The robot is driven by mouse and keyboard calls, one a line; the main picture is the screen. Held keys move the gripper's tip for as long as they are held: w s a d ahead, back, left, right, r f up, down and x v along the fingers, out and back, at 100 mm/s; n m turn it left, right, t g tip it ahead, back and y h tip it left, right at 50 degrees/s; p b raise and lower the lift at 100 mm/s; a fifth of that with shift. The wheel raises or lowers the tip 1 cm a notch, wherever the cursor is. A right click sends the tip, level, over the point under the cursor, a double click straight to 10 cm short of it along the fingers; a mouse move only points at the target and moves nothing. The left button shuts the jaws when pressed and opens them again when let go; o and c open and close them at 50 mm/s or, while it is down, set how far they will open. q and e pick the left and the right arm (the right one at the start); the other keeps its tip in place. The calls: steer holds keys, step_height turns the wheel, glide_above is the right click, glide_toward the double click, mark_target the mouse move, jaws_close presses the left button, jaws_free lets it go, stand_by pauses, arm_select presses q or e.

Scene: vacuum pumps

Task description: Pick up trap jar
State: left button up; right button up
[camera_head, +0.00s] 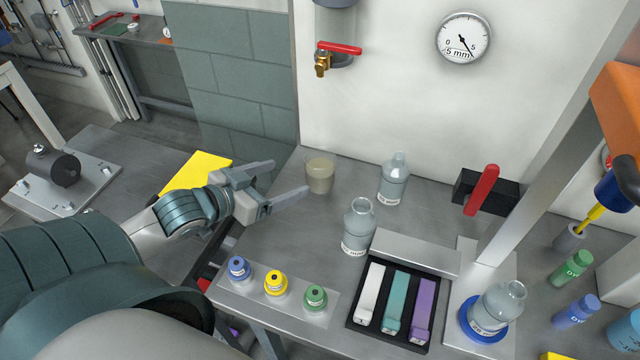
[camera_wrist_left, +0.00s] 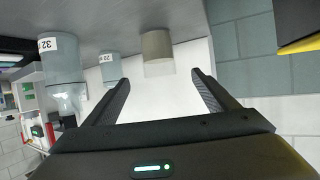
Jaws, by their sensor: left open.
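The trap jar appears to be the clear open jar with cloudy beige contents (camera_head: 320,174), upright on the grey bench near the wall. It also shows in the left wrist view as a beige cylinder (camera_wrist_left: 157,46). My left gripper (camera_head: 290,177) is open, just left of this jar, with its fingers pointing at it. In the wrist view the jar stands ahead of the gap between the fingertips (camera_wrist_left: 160,77), beyond them and not between them. Nothing is in the gripper. My right gripper is not in view.
Two labelled glass bottles stand right of the jar, one behind (camera_head: 393,182) and one in front (camera_head: 358,232). Several small capped vials stand on a front plate (camera_head: 238,284). A black tray (camera_head: 352,318) holds coloured pieces. The bench between gripper and vials is clear.

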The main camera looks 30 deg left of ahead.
mark_target(309, 172)
arm_select(q)
steer(key=shift+f, duration=0.35)
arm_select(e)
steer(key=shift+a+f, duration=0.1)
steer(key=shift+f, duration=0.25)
arm_select(q)
steer(key=shift+r, duration=0.1)
steer(key=p+x, duration=0.3)
steer(key=x, duration=0.8)
steer(key=shift+w, duration=0.2)
steer(key=shift+w+f+p, duration=0.3)
steer(key=shift+w+f, duration=0.05)
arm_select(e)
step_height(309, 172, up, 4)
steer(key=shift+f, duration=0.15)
arm_select(q)
steer(key=shift+w, duration=0.1)
